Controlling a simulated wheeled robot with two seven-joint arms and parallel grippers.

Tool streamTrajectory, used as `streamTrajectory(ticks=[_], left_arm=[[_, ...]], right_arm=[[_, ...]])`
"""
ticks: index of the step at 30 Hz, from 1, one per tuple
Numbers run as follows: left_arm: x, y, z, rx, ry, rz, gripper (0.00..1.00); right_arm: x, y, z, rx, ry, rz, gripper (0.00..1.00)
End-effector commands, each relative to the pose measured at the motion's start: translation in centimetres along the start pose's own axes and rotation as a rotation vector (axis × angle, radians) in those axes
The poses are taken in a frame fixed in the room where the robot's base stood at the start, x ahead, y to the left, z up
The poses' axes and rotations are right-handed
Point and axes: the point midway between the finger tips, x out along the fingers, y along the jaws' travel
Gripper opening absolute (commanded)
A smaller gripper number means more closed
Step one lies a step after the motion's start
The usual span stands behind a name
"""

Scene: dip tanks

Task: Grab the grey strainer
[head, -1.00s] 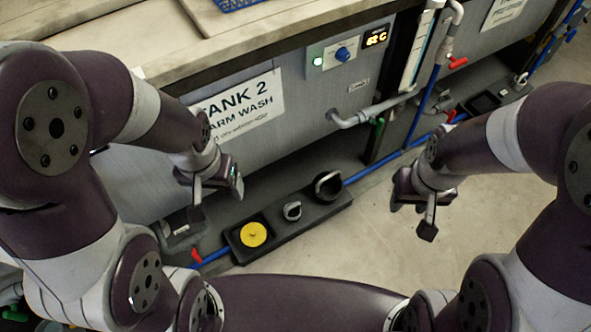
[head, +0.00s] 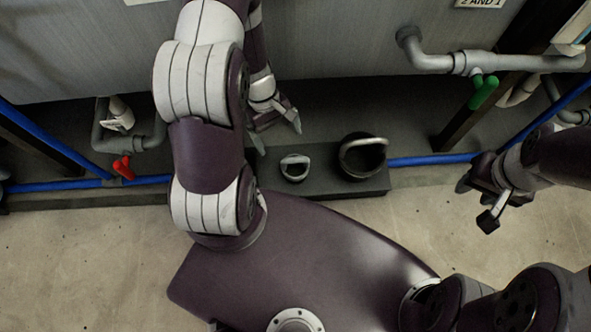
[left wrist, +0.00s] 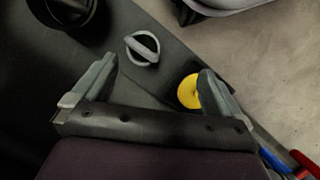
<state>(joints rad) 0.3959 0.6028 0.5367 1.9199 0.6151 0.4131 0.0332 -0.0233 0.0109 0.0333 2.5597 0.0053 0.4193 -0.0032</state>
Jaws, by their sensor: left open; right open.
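The grey strainer (head: 294,167), a small ring with a handle across it, sits on a dark block on the ledge at the foot of the tank. It also shows in the left wrist view (left wrist: 143,48), just beyond the fingertips. My left gripper (head: 279,134) is open and empty, just left of the strainer and apart from it. In the left wrist view, the left gripper's open fingers (left wrist: 158,68) have the strainer ahead of the gap between them. My right gripper (head: 476,204) is open and empty, off to the right over the floor.
A larger black strainer-like piece (head: 362,156) stands right of the grey one. A yellow disc (left wrist: 188,91) lies by one left finger, partly covered. Blue pipe (head: 430,160), grey pipes (head: 430,62) and a red-handled valve (head: 122,168) run along the tank. Floor in front is clear.

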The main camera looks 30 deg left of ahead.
Motion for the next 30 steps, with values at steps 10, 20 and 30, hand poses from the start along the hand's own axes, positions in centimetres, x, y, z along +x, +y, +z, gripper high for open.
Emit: streamTrajectory(ticks=[10,20,30], left_arm=[[10.2,1.3,-5.8,-0.514,-0.038,0.158,1.0],[15.5,2.3,-5.7,-0.509,-0.036,0.158,1.0],[20.2,3.1,-5.7,-0.508,-0.035,0.159,1.0]], right_arm=[[2.9,0.0,0.3,0.0,0.0,0.0,0.43],[6.3,0.0,0.8,0.0,0.0,0.0,0.43],[9.4,0.0,1.1,0.0,0.0,0.0,0.43]])
